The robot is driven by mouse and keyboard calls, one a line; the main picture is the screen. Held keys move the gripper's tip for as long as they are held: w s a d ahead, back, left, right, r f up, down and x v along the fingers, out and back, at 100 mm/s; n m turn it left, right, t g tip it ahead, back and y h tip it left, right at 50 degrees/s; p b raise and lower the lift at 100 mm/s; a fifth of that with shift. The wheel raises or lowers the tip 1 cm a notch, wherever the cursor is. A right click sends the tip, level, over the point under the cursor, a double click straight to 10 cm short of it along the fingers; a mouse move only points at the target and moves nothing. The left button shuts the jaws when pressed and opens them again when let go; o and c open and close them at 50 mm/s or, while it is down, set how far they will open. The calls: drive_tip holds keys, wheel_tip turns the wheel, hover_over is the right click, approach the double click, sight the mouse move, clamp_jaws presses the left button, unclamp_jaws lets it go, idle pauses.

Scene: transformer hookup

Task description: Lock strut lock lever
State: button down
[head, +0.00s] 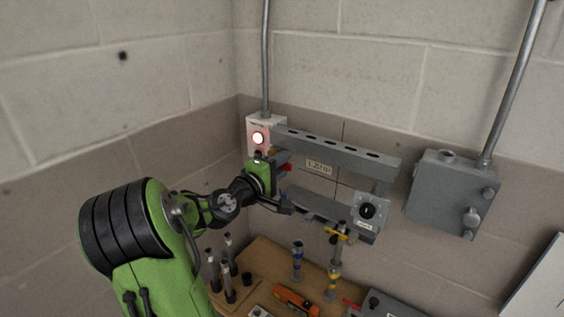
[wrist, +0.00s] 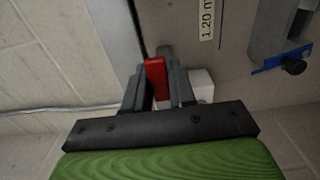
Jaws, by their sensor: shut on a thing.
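A red lever (wrist: 155,78), apparently the strut lock lever, sits between the two fingers of my gripper (wrist: 158,88) in the wrist view. My gripper is shut on it. Only part of its red face shows; the fingers hide its sides and its pivot. In the head view the red lever (head: 286,168) shows just right of my green gripper body, below the left part of the grey slotted strut (head: 335,150). My gripper (head: 281,165) reaches in from the left there, and its fingertips are hard to make out.
A dial unit (head: 368,210) hangs at the strut's right end. A grey wall box (head: 450,195) is farther right. A wooden bench (head: 262,262) below holds tools and upright posts.

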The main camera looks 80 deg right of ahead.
idle(0.3)
drive_tip(key=c, duration=1)
unclamp_jaws()
drive_tip(key=shift+w+a, duration=0.1)
drive_tip(key=b+v, duration=0.2)
drive_tip(key=v, duration=1.3)
drive_tip(key=shift+w+a, duration=0.15)
drive_tip(key=shift+a, duration=0.15)
drive_tip(key=shift+f, duration=0.1)
